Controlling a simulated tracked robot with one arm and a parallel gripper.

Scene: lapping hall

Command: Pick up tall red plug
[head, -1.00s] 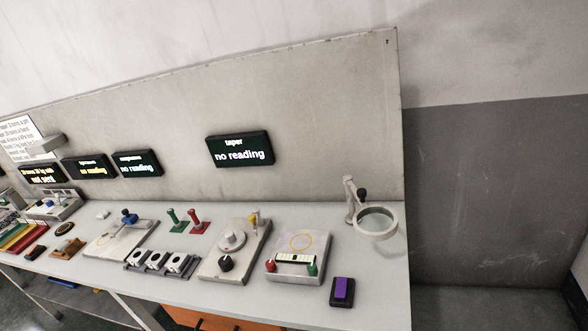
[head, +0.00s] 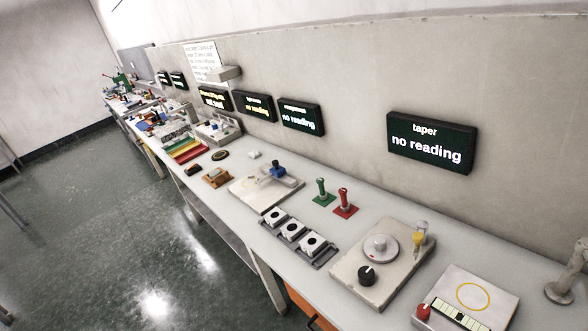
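A tall red plug (head: 344,199) stands upright on a small square red base on the bench. A similar green plug (head: 321,189) on a green base stands just to its left. Both are near the middle of the head view, toward the back of the bench and below the display panels. My gripper is not visible in this view, so its place relative to the red plug cannot be seen.
In front of the plugs lies a rack with three white blocks (head: 291,230). To the right is a plate with a round dial and black knob (head: 366,276); to the left, a plate with a blue-topped fixture (head: 277,171). The "taper" display (head: 431,142) hangs behind. Floor at left is open.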

